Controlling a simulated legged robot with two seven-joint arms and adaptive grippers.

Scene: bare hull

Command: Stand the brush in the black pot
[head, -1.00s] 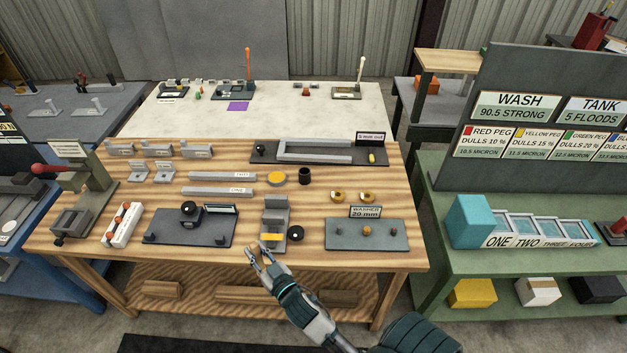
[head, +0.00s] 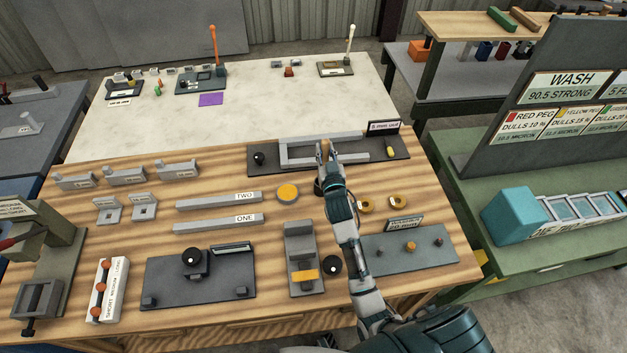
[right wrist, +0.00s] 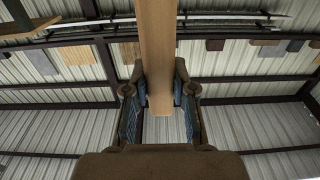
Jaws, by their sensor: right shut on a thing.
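My right gripper (head: 325,152) is over the back middle of the wooden table. It is shut on a tan wooden piece, the brush (head: 325,147), only a small part of which shows in the head view. In the right wrist view the brush (right wrist: 157,50) is a long flat wooden bar between the two fingers, running out to the top edge. Its bristles cannot be made out. The black pot (head: 318,188) stands right of the yellow disc, mostly hidden behind my wrist. I cannot tell how the brush lies relative to its opening. My left gripper is not in view.
A dark plate (head: 262,158) with a grey U-shaped frame lies just behind my gripper. The yellow disc (head: 288,193) and grey bars (head: 219,201) are to the left. Brass rings (head: 397,201) lie to the right. A grey stand (head: 304,248) is in front.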

